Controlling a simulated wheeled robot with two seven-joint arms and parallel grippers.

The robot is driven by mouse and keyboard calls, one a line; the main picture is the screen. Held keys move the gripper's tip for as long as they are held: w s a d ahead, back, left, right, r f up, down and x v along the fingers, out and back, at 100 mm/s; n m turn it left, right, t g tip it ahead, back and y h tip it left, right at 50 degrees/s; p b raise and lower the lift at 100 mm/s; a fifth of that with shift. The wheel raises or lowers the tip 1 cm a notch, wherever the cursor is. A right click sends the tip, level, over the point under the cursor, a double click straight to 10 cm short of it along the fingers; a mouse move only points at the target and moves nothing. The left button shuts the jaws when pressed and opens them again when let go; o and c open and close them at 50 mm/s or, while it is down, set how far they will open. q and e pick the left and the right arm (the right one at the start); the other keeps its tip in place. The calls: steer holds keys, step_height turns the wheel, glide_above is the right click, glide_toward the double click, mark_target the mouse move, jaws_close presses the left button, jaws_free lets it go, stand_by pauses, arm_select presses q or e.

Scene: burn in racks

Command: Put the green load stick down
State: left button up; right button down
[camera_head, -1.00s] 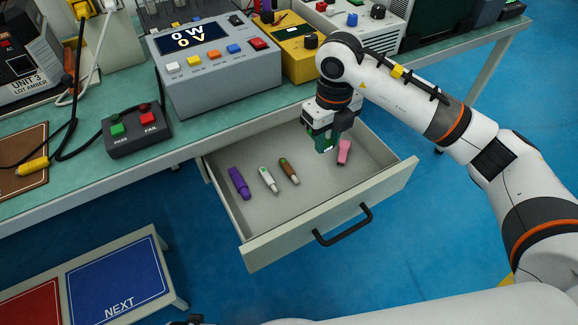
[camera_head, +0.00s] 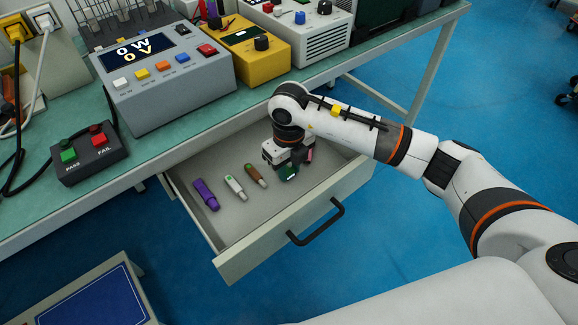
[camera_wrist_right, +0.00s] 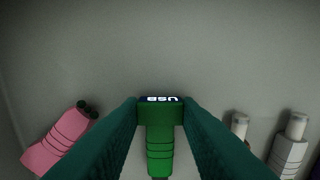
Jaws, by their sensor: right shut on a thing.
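The green load stick (camera_wrist_right: 160,145) is held upright in the picture between the fingers of my right gripper (camera_wrist_right: 161,120) in the right wrist view, with its "USB" end facing away. In the head view my right gripper (camera_head: 288,173) is low inside the open drawer (camera_head: 240,260), right of the other sticks; the green stick cannot be told apart from the dark green fingers there. Whether it touches the drawer floor I cannot tell. My left gripper is not in view.
Purple (camera_head: 205,194), white (camera_head: 235,187) and brown (camera_head: 256,175) sticks lie in the drawer left of my gripper. A pink stick (camera_wrist_right: 62,145) lies on its other side, mostly hidden in the head view. Bare floor shows towards the drawer's front.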

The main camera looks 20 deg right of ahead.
mark_target(289, 172)
steer(key=shift+f, duration=0.1)
steer(key=c, duration=1.1)
jaws_free()
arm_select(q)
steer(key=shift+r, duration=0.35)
arm_select(e)
steer(key=shift+o, duration=0.2)
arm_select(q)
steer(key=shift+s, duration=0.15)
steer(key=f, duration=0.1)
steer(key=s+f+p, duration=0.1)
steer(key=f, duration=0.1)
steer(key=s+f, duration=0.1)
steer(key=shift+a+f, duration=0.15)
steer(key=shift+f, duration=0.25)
arm_select(e)
step_height(289, 172, up, 12)
